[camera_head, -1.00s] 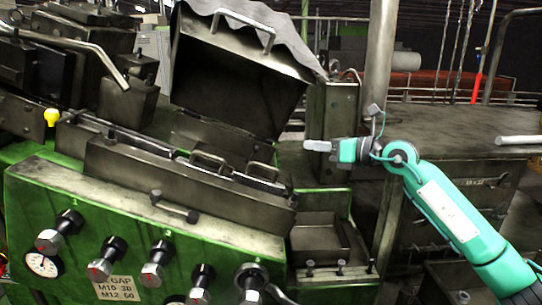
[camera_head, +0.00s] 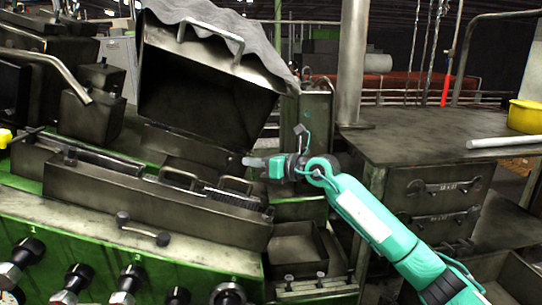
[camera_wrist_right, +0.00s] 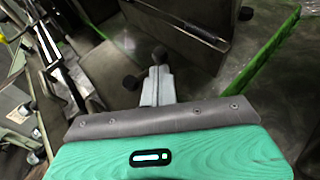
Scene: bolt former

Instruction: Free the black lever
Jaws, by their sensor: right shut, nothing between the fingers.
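My right gripper (camera_head: 255,161) reaches in from the right, its pale fingers shut and pointing left, in front of the raised hood of the machine. In the right wrist view the fingers (camera_wrist_right: 157,85) are together, with a dark round knob (camera_wrist_right: 160,54) at or just past their tips; I cannot tell whether they touch. I cannot tell for certain which part is the black lever. My left gripper is not in view.
The raised metal hood (camera_head: 205,85) stands open behind the gripper. The long metal box (camera_head: 120,195) with handles lies below it. A green panel (camera_head: 60,228) with knobs is in front. A workbench (camera_head: 430,148) with drawers and a yellow container (camera_head: 525,116) stand right.

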